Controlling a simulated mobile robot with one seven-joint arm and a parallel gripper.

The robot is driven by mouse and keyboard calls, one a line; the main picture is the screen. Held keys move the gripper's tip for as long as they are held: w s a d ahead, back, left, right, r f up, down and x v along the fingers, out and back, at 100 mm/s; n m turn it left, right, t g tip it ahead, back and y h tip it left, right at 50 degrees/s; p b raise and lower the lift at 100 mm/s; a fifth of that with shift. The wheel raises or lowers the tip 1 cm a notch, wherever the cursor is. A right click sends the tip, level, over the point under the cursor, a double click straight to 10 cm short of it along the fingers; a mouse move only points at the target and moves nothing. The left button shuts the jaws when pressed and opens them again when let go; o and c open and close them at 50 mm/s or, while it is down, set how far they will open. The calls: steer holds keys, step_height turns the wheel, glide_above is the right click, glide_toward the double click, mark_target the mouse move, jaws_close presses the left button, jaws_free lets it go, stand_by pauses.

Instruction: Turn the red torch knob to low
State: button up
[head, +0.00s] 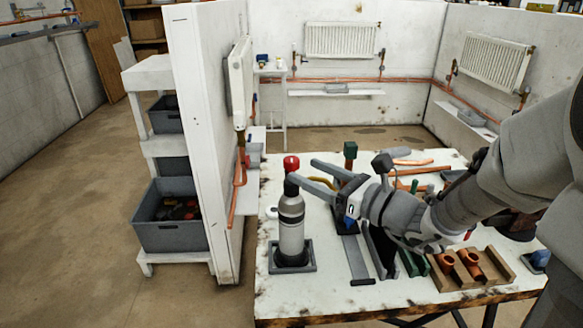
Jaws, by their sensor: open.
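The torch is a grey cylinder (291,230) with a dark top, standing upright in a dark square tray (292,268) at the left end of the white workbench. The red knob (291,163) sits at the top of the torch. My gripper (298,178) reaches in from the right, with its two grey fingers pointing left and spread apart. The fingertips are close to the knob; whether they touch it I cannot tell. Any marking of the knob's setting is too small to read.
The white bench (330,300) also holds a green block on a stand (350,150), copper pipes (420,170) and a wooden rack (480,270) with copper fittings. A white partition wall (200,130) stands left of the bench. The bench's front left is clear.

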mark_target(298, 167)
steer(key=x, duration=0.5)
steer(key=shift+w+a+b, duration=0.15)
steer(key=shift+a+b, duration=0.05)
steer(key=shift+b, duration=0.2)
jaws_close()
